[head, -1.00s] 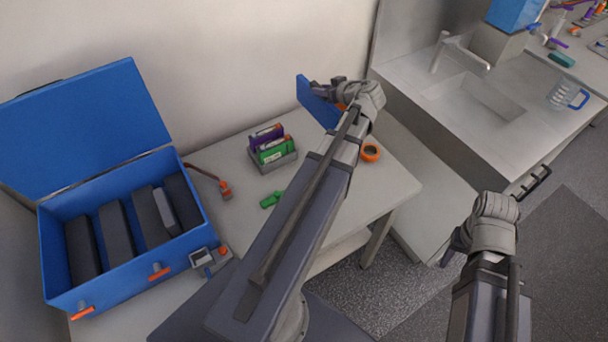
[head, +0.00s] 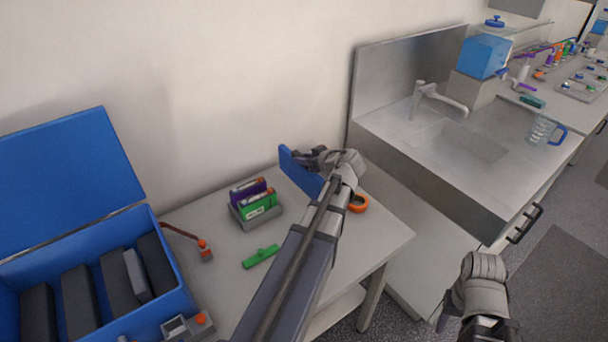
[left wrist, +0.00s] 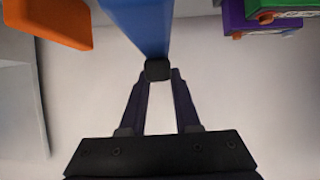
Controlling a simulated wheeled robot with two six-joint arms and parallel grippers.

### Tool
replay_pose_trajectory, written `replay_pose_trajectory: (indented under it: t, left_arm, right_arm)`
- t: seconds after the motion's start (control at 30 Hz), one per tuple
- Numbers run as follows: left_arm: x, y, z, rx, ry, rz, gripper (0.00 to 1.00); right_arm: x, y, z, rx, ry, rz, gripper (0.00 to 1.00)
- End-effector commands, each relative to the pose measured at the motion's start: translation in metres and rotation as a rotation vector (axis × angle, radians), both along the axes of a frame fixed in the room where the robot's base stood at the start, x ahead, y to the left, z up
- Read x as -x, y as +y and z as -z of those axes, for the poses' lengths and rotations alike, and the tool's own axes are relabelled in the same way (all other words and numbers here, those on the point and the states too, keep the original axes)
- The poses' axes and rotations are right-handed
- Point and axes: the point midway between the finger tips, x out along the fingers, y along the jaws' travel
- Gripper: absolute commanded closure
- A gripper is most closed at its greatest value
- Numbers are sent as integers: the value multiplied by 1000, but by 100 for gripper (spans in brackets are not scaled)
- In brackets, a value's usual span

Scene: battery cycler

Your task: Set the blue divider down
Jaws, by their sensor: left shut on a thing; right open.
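The blue divider (head: 301,173) is a flat blue panel, standing on edge over the back right part of the table (head: 345,268). My left gripper (head: 308,158) is shut on it. In the left wrist view the divider (left wrist: 138,25) runs up from between the fingertips of my left gripper (left wrist: 157,72). I cannot tell whether its lower edge touches the table, since my arm hides part of it. My right gripper (head: 443,318) is low at the right, clear of the table, mostly hidden behind its own wrist, open and empty.
A blue case (head: 182,303) with dark blocks stands open at left. A grey holder (head: 262,221) with purple and green packs, a green piece (head: 260,257) and an orange ring (head: 358,203) are on the table. A sink counter (head: 395,150) adjoins at right.

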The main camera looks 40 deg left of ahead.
Motion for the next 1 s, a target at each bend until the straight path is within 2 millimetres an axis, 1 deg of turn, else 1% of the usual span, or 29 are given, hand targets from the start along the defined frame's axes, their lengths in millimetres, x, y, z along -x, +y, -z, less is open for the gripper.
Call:
replay_pose_trajectory:
  t: [0.07,0.17,0.4,0.47,0.67,0.7,0.93,1.0]
  left_arm:
    - [0,0,0,-1,1,0,100]
    - [0,0,7,-1,1,0,100]
    - [0,0,36,-1,1,0,100]
    - [0,0,38,-1,1,0,100]
    - [0,0,36,0,0,0,100]
    - [0,0,36,1,0,0,67]
    - [0,0,36,0,0,0,41]
    - [0,0,36,0,0,0,39]
  right_arm:
    - [0,0,0,0,0,0,50]
    - [0,0,7,0,0,0,50]
    - [0,0,36,0,0,0,50]
    - [0,0,38,0,0,0,50]
    - [0,0,36,0,0,0,50]
    - [0,0,36,0,0,0,50]
    - [0,0,36,0,0,0,50]
    - [0,0,36,0,0,0,50]
